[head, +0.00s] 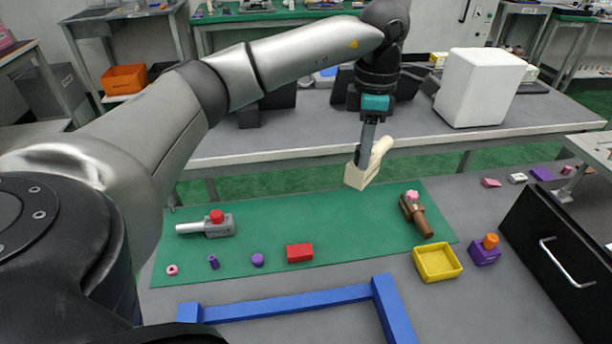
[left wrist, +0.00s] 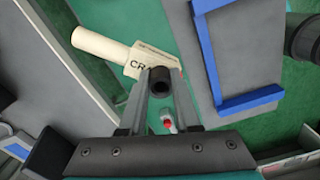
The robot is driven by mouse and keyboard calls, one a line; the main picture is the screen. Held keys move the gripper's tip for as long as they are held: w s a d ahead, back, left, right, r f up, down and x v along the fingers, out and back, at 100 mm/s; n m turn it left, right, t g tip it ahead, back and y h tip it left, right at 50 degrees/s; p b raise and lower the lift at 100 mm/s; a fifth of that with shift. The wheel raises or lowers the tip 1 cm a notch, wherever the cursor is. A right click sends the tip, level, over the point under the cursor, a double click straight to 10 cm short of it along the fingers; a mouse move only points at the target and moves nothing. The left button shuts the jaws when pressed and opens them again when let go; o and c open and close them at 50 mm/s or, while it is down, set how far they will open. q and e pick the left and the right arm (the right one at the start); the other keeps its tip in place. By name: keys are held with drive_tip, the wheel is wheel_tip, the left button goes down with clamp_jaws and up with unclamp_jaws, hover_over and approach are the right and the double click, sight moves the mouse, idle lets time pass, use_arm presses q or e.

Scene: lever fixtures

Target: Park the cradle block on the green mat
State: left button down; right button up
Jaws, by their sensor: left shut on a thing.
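The cream cradle block (head: 357,177) has a rounded handle at one end and letters reading "CRA" in the left wrist view (left wrist: 148,60). My left gripper (head: 368,142) is shut on it from above, with a dark round knob between the fingertips in the left wrist view (left wrist: 160,84). The block appears held in the air, over or just behind the back edge of the green mat (head: 335,215); its exact height I cannot tell. The fingers hide part of the block. My right gripper is not in view.
On the mat are a grey block with red knob (head: 220,229), a red block (head: 299,253), small purple pieces and a brown-handled block (head: 415,213). A yellow tray (head: 437,263), blue frame (head: 290,305) and black drawer (head: 562,255) lie nearby. The mat's middle is clear.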

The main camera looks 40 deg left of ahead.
use_arm(q)
drive_tip(key=a+n, duration=0.4)
drive_tip(key=n, duration=1.5)
hover_over(317, 227)
wheel_tip(317, 227, down, 2)
drive_tip(key=shift+f+b, duration=3.7)
drive_tip(key=shift+f, duration=6.3)
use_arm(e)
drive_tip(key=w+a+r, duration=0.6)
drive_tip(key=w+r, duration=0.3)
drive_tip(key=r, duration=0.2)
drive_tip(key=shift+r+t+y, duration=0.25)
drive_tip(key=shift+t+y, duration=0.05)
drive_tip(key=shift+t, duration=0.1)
use_arm(q)
drive_tip(key=shift+f, duration=0.1)
drive_tip(key=c, duration=1.1)
unclamp_jaws()
drive_tip(key=shift+f, duration=0.1)
drive_tip(key=o, duration=0.5)
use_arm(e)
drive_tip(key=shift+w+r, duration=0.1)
